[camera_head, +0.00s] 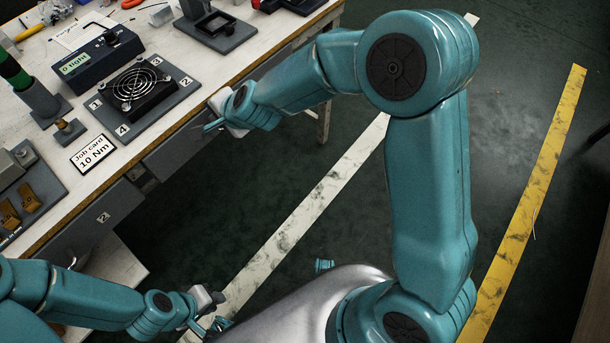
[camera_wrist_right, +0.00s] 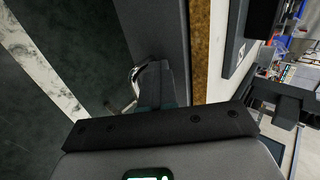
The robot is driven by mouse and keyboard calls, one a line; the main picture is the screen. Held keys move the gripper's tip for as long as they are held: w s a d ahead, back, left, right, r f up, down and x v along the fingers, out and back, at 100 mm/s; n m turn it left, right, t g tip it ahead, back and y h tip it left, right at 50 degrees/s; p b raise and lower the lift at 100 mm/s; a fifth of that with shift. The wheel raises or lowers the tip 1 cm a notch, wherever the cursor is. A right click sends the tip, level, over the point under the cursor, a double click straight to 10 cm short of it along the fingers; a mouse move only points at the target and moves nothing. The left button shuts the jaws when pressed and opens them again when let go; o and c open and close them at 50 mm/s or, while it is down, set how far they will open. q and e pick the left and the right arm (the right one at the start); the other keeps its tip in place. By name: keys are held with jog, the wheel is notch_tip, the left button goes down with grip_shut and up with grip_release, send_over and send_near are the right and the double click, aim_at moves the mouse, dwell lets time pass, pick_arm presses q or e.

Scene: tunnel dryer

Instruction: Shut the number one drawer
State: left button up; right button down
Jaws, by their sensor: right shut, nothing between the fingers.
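The drawer fronts are grey panels under the edge of the workbench at left in the head view. The nearer drawer front (camera_head: 85,228) bears a tag "2". Another grey front (camera_head: 176,152) lies farther along the bench; I see no number on it, so I cannot tell for certain that it is number one. My right gripper (camera_head: 212,124) is shut and empty at the far end of that front. In the right wrist view its fingers (camera_wrist_right: 155,86) are close against a grey panel (camera_wrist_right: 160,32); contact is unclear. My left gripper (camera_head: 216,311) is away from the bench, low in the view; its jaw opening is unclear.
The bench top (camera_head: 62,48) holds a fan in a numbered fixture (camera_head: 140,88), a torque tester (camera_head: 97,58), a job card (camera_head: 93,153) and tools. Open dark floor (camera_head: 285,175) with white and yellow stripes lies right of the bench.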

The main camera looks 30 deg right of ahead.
pick_arm(q)
jog(key=shift+w+a+r, duration=0.1)
jog(key=shift+w, duration=0.25)
pick_arm(e)
jog(key=shift+w+a+r, duration=0.1)
jog(key=shift+w+r, duration=0.1)
